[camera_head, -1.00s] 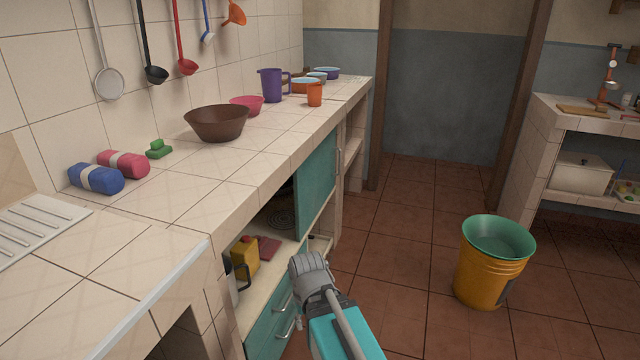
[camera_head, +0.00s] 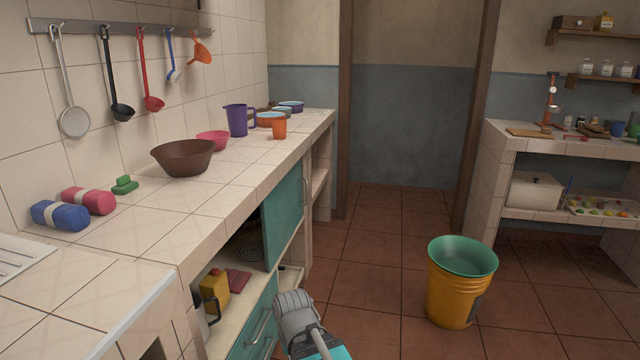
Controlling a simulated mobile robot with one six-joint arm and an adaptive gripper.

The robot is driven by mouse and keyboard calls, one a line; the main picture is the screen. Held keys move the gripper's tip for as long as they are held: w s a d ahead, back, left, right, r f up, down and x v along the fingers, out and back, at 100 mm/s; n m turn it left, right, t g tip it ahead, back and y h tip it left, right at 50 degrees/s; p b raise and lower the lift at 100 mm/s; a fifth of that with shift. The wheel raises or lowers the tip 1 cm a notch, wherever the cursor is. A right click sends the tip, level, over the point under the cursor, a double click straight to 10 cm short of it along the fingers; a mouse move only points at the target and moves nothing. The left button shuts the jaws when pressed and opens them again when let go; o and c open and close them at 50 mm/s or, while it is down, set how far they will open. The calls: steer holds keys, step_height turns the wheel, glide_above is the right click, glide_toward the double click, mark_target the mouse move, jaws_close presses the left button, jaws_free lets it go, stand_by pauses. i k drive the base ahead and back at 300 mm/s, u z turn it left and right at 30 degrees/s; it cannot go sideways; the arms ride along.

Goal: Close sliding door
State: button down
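The teal sliding door (camera_head: 284,215) stands in the front of the tiled counter, covering the far part of the upper cupboard opening. The near part of that opening is uncovered and shows the shelf (camera_head: 236,300) inside. My arm comes in at the bottom centre, and its grey end part (camera_head: 296,318) is in front of the lower teal drawers (camera_head: 258,325), nearer than the door and apart from it. The fingertips cannot be made out, so I cannot tell whether my gripper is open or shut.
A yellow container (camera_head: 215,290) and a dark red item (camera_head: 238,281) sit on the open shelf. A yellow bucket with a green inside (camera_head: 452,305) stands on the floor to the right. Bowls, including a brown one (camera_head: 183,160), stand on the counter. Floor between counter and bucket is clear.

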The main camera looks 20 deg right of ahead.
mark_target(281, 211)
steer(key=z, duration=0.5)
steer(key=k, duration=1.2)
steer(key=z, duration=0.1)
steer(key=i, duration=0.65)
steer(key=u, duration=0.65)
steer(key=i, duration=1.05)
steer(key=z, duration=0.65)
steer(key=i, duration=0.5)
steer(key=z, duration=0.5)
